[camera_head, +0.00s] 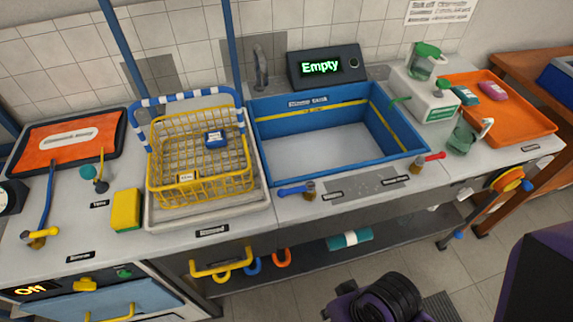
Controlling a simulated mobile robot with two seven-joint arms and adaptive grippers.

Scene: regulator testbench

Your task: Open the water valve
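A valve with a blue handle (295,190) stands on the counter at the sink's front left; its handle points left. A valve with a red handle (431,158) stands at the sink's front right. Their small labels are too blurred to read, so I cannot tell which is the water valve. The blue sink (300,165) has a grey floor and no water that I can see. A tap (260,68) stands behind it, and a display (322,67) there reads "Empty". Neither gripper's fingertips show; purple and black parts of my body fill the lower right.
A yellow wire basket (200,175) sits left of the sink, beside a yellow sponge (126,209). A blue lever valve (42,236) is at far left. An orange tray (515,120) and a yellow wheel (507,180) are at right. The counter's front strip is mostly clear.

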